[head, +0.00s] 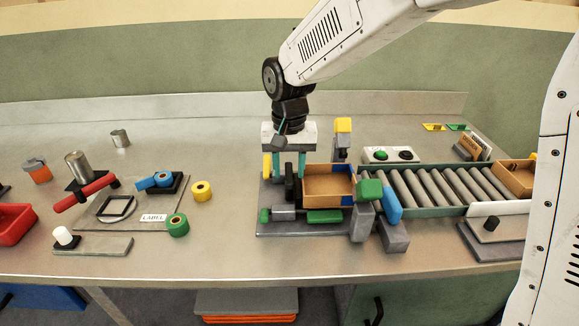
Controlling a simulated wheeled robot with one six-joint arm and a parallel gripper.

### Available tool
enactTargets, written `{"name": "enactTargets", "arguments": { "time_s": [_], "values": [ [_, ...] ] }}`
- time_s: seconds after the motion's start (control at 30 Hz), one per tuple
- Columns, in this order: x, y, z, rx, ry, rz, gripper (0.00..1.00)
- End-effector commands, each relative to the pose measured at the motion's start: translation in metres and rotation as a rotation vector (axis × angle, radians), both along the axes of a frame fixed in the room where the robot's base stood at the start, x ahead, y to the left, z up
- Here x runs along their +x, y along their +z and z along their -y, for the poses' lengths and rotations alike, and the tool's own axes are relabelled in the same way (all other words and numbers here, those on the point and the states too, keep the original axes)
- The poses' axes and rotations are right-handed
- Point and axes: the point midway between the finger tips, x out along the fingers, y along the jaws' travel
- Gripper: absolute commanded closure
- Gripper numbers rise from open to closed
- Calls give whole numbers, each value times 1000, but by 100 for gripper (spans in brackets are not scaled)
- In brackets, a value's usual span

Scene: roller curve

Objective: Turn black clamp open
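A black clamp piece (291,186) stands upright on the grey fixture plate (275,228), at the left side of an open cardboard box (328,184). My gripper (289,175) points down over the plate, just above and around the top of the black piece. Its two teal fingers are apart, with a gap between them. Whether a finger touches the black piece cannot be told. The clamp's lower part and pivot are partly hidden among grey and green blocks.
A roller conveyor (438,186) lies to the right, with a button panel (390,155) behind. Tape rolls (177,225) and tools lie left, with bare table between.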

Motion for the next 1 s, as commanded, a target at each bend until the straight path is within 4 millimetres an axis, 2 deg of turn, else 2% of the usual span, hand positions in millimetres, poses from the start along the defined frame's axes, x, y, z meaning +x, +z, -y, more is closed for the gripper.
{"name": "enactTargets", "arguments": {
  "time_s": [0.13,0.23,0.5,0.63,0.8,1.0],
  "values": [
    [0,1,0,0,1,-1,62],
    [0,9,0,1,1,1,62],
    [0,55,0,2,0,3,62],
    [0,70,0,1,0,1,62],
    [0,78,0,0,0,0,62],
    [0,78,0,0,0,0,62]
  ]
}}
